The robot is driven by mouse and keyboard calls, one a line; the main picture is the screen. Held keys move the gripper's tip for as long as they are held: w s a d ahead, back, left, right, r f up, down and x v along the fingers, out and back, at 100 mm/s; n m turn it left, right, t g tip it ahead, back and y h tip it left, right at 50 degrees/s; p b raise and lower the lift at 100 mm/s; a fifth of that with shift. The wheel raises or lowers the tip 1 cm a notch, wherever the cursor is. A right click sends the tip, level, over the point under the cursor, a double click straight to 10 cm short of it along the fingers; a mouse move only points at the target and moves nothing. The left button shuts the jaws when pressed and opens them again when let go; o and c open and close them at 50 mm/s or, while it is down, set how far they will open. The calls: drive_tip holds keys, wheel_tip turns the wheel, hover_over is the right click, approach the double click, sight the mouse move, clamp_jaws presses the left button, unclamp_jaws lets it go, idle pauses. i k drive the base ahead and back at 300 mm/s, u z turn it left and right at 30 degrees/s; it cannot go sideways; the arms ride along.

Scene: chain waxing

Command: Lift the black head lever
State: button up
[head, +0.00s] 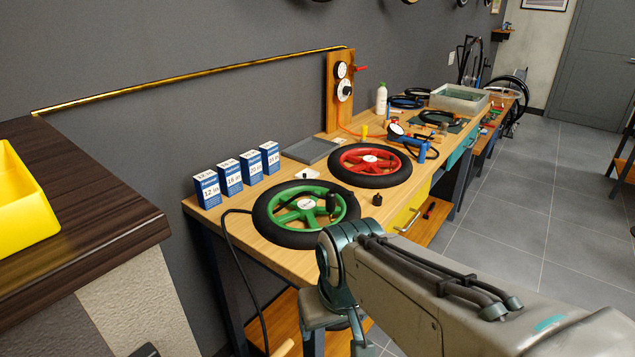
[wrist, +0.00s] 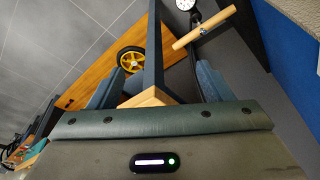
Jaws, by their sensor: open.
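A small upright black piece (head: 331,203), which may be the head with its lever, stands at the green wheel (head: 284,210) on the workbench. It is too small to tell how the lever sits. A black hose (head: 226,232) runs from the wheel's left side down past the bench edge. In the wrist view a floor pump with a wooden handle (wrist: 203,27) and a round gauge (wrist: 185,4) shows at the top right. The head lever is not in the wrist view.
The bench (head: 237,233) also carries a red wheel (head: 370,165), several blue boxes (head: 230,178) and a grey tray (head: 310,150). A dark counter with a yellow bin (head: 22,200) stands at left. A yellow wheel (wrist: 132,60) lies low. Floor (head: 520,250) is clear at right.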

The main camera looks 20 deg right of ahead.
sight(351, 193)
drive_tip(key=z, duration=0.65)
drive_tip(key=k, duration=0.85)
drive_tip(key=z, duration=0.8)
drive_tip(key=k, duration=0.35)
drive_tip(key=z, duration=0.7)
drive_tip(key=i, duration=1.5)
drive_tip(key=u, duration=0.9)
drive_tip(key=i, duration=1)
drive_tip(key=u, duration=1.5)
drive_tip(key=i, duration=0.45)
drive_tip(key=u, duration=0.35)
